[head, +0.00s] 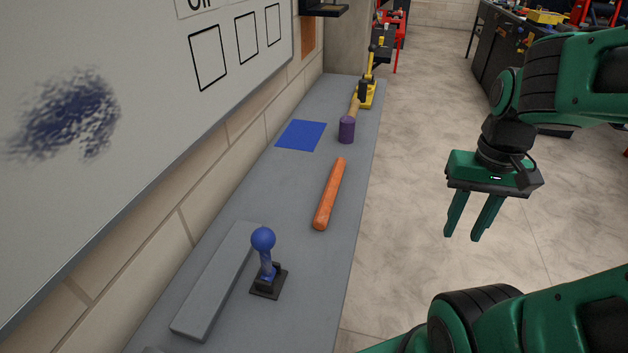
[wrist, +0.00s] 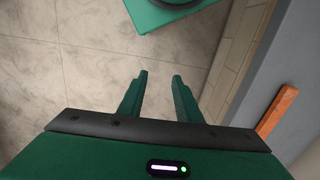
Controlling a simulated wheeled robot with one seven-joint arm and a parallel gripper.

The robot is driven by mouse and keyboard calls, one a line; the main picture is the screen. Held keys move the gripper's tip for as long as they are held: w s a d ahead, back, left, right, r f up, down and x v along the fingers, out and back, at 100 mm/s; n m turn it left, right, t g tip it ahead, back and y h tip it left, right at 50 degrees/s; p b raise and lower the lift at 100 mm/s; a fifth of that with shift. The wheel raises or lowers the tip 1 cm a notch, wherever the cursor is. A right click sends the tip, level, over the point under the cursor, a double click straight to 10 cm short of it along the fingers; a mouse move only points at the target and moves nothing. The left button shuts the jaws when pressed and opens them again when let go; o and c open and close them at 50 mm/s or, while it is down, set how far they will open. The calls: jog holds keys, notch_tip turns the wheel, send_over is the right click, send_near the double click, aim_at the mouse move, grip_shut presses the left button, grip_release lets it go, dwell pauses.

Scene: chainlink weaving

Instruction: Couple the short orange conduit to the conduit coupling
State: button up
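The short orange conduit (head: 330,195) lies on the grey bench top, roughly along its length and near its right edge. It also shows at the right of the wrist view (wrist: 278,110). My gripper (head: 463,238) hangs over the floor to the right of the bench, apart from the conduit, fingers pointing down. In the wrist view its two fingers (wrist: 160,76) are apart with nothing between them.
A blue-knobbed lever on a dark base (head: 265,262) stands on the bench near a long grey bar (head: 214,282). Beyond the conduit are a blue square (head: 302,135), a purple-headed mallet (head: 347,130) and a yellow tool (head: 367,92). A whiteboard (head: 160,60) hangs left. Bench space around the conduit is clear.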

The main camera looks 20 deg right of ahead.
jog(key=shift+w+d, duration=0.1)
jog(key=shift+w, duration=0.05)
jog(key=o, duration=0.3)
notch_tip(320, 180, up, 7)
send_over(332, 185)
jog(key=f, duration=0.4)
jog(key=shift+w+f, duration=0.15)
jog(key=shift+w, duration=0.15)
jog(key=shift+s+f, duration=0.2)
jog(key=shift+f, duration=1.35)
jog(key=shift+s+f, duration=0.15)
jog(key=shift+f, duration=1.35)
grip_shut()
